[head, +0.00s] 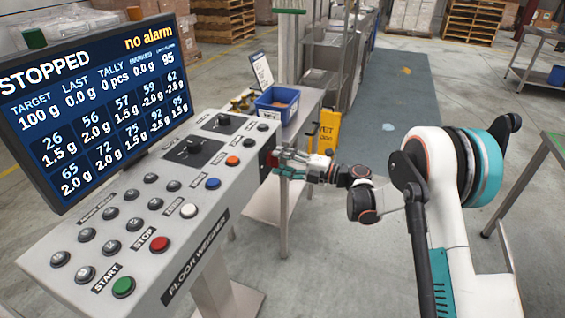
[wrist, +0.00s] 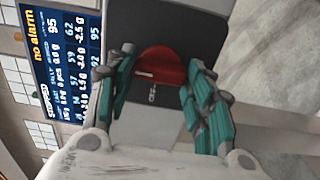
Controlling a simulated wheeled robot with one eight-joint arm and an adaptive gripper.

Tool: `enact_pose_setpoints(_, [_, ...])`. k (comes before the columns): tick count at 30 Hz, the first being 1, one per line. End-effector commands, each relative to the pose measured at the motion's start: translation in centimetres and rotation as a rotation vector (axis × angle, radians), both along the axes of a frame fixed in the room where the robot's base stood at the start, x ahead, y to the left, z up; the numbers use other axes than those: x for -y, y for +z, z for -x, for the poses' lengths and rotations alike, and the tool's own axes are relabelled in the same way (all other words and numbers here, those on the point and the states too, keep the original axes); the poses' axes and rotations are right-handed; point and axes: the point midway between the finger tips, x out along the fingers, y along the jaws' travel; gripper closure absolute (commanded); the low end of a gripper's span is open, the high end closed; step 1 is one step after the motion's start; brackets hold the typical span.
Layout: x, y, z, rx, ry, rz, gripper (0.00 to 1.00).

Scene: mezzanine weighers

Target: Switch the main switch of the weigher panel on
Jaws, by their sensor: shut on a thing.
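The weigher panel (head: 150,235) is a grey sloped console at the left in the head view. Its main switch is a red rotary handle on the panel's right end face, only partly visible in the head view (head: 265,168). In the wrist view the red handle (wrist: 162,66) sits between my two teal-padded fingers, on a grey plate with a small label below it. My gripper (head: 279,160) is shut on the handle, its fingers to either side. The handle's exact angle is hard to tell. The screen (head: 100,100) is lit and reads STOPPED and no alarm.
Green START (head: 123,287) and red STOP (head: 159,244) buttons, other buttons and two black knobs cover the panel top. Behind it stands a table with a blue bin (head: 277,105); a yellow wet-floor sign (head: 328,130) is beside it.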

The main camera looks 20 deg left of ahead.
Motion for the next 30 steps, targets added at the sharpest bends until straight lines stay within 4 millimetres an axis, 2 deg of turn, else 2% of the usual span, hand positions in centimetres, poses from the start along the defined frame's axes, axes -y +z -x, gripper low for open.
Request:
enact_pose_setpoints(8, [0.0,0.0,-0.1,-0.001,-0.002,0.0,0.76])
enact_pose_setpoints(9, [0.0,0.0,-0.1,-0.001,-0.002,0.0,0.47])
enact_pose_setpoints(11, [0.0,0.0,-0.1,-0.001,-0.002,0.0,0.34])
enact_pose_setpoints(12, [0.0,0.0,-0.1,-0.001,-0.002,0.0,0.32])
enact_pose_setpoints(23, [0.2,0.0,0.0,0.0,-0.001,0.0,0.32])
enact_pose_setpoints(26, [1.1,0.0,0.0,0.0,-0.001,0.0,0.32])
enact_pose_setpoints(30, [3.4,0.0,0.2,0.0,-0.003,0.0,0.32])
